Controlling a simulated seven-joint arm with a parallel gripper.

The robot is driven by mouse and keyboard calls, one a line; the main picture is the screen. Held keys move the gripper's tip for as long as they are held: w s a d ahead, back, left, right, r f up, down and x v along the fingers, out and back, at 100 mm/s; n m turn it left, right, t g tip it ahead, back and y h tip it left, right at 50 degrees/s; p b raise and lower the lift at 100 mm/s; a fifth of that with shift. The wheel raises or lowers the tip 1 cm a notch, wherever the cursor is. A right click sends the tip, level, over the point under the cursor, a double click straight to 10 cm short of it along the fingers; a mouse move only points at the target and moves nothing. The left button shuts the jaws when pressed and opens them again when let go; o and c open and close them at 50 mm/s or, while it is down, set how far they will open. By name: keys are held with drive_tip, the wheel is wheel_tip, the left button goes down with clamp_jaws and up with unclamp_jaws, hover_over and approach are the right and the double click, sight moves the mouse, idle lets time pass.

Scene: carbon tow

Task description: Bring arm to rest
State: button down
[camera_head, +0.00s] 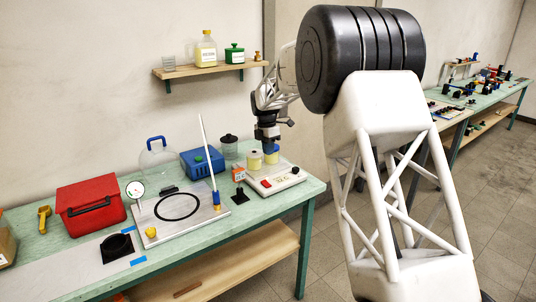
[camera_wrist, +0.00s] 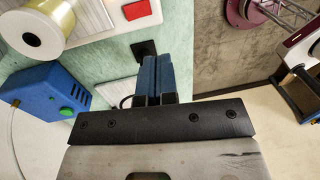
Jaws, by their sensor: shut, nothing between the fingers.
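My arm reaches over the green workbench (camera_head: 268,213) from the right. My gripper (camera_head: 268,150) hangs fingers-down, above or just behind the white hotplate (camera_head: 290,186) at the bench's right end. In the wrist view its two blue fingers (camera_wrist: 160,78) lie side by side, shut, with nothing held. In the head view I cannot tell whether the fingers touch this pot.
Left of the hotplate are a blue box (camera_head: 198,166) with a green button, a plate with a black ring (camera_head: 177,207), a thin upright white rod (camera_head: 207,150) and a red toolbox (camera_head: 88,200). A wall shelf (camera_head: 210,71) with bottles is above. Floor is open at right.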

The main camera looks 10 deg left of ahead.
drive_tip(key=shift+d+r, duration=0.1)
idle(0.3)
drive_tip(key=s+d+r+m+t, duration=0.1)
drive_tip(key=s+d+r+m, duration=0.6)
drive_tip(key=s+d, duration=0.5)
drive_tip(key=s+d+r+m+t, duration=0.1)
drive_tip(key=s+d+r+m, duration=0.55)
drive_tip(key=s+d, duration=0.6)
drive_tip(key=s+d+f+m, duration=0.2)
drive_tip(key=s+d+m, duration=0.1)
drive_tip(key=s, duration=0.8)
drive_tip(key=s+d+f+m+t, duration=0.1)
drive_tip(key=s+d+m, duration=0.3)
drive_tip(key=s, duration=0.8)
drive_tip(key=s+d+f+m+y, duration=0.1)
drive_tip(key=s+d+f+m, duration=0.2)
drive_tip(key=s, duration=0.9)
drive_tip(key=m, duration=0.3)
drive_tip(key=shift+s+d+m+t, duration=0.2)
drive_tip(key=shift+d+m+t, duration=0.1)
drive_tip(key=shift+d+m, duration=0.05)
